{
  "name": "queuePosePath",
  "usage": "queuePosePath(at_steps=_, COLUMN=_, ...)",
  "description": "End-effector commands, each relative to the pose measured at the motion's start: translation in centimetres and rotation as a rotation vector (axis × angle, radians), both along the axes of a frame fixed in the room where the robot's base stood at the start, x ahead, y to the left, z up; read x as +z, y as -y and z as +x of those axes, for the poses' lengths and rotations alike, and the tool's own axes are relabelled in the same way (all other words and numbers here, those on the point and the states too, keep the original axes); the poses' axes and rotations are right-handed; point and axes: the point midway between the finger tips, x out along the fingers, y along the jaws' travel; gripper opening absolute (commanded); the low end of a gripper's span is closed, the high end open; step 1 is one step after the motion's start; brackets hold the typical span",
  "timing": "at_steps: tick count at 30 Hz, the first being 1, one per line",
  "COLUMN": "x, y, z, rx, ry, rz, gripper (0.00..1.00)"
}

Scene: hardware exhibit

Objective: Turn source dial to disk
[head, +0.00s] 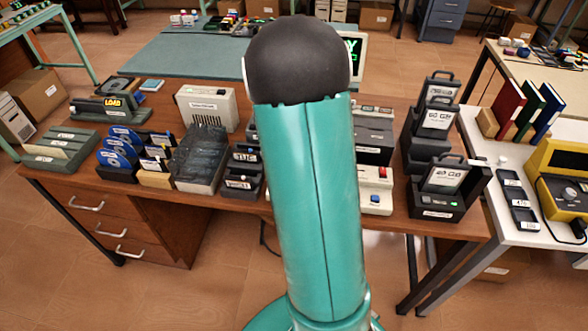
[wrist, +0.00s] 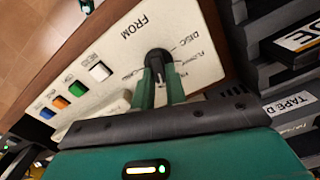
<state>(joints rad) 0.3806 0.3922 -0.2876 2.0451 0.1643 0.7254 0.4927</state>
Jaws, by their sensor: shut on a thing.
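The source dial (wrist: 158,60) is a round black knob on a cream panel (wrist: 120,50) marked FROM, in the wrist view. Printed labels around it include DISC and what looks like FLOPPY; other labels are partly covered or too small to read. My gripper (wrist: 160,78) has its two green fingers shut on the dial, one on each side. The fingers hide part of the knob, and I cannot tell which label it points at. In the head view my arm covers the middle of the desk, and the dial and my gripper are hidden.
White, green, orange and blue buttons (wrist: 61,102) line the panel's left side. A dark rack with a TAPE label (wrist: 289,102) stands close on the right. The wooden desk (head: 160,210) holds blue disks (head: 118,148), cartridge holders and black drives (head: 440,180).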

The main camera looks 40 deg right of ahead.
Motion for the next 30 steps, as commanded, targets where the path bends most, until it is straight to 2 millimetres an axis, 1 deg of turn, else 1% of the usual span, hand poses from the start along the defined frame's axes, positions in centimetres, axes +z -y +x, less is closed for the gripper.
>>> queuePosePath(at_steps=9, x=0.0, y=0.0, z=0.0, rx=0.0, ry=0.0, rz=0.001, gripper=0.0)
queuePosePath(at_steps=10, x=0.0, y=0.0, z=0.0, rx=0.0, ry=0.0, rz=0.001, gripper=0.19)
queuePosePath(at_steps=12, x=0.0, y=0.0, z=0.0, rx=0.0, ry=0.0, rz=0.001, gripper=0.33)
queuePosePath(at_steps=13, x=0.0, y=0.0, z=0.0, rx=0.0, ry=0.0, rz=0.001, gripper=0.35)
queuePosePath(at_steps=20, x=0.0, y=0.0, z=0.0, rx=0.0, ry=0.0, rz=0.0, gripper=0.35)
queuePosePath(at_steps=23, x=0.3, y=0.0, z=0.0, rx=0.001, ry=0.0, rz=0.0, gripper=0.35)
queuePosePath(at_steps=26, x=1.3, y=0.0, z=0.1, rx=0.001, ry=0.003, rz=-0.001, gripper=0.35)
queuePosePath(at_steps=29, x=3.0, y=0.0, z=0.1, rx=0.0, ry=0.004, rz=-0.002, gripper=0.35)
queuePosePath(at_steps=30, x=3.8, y=0.0, z=0.1, rx=0.001, ry=0.005, rz=-0.002, gripper=0.35)
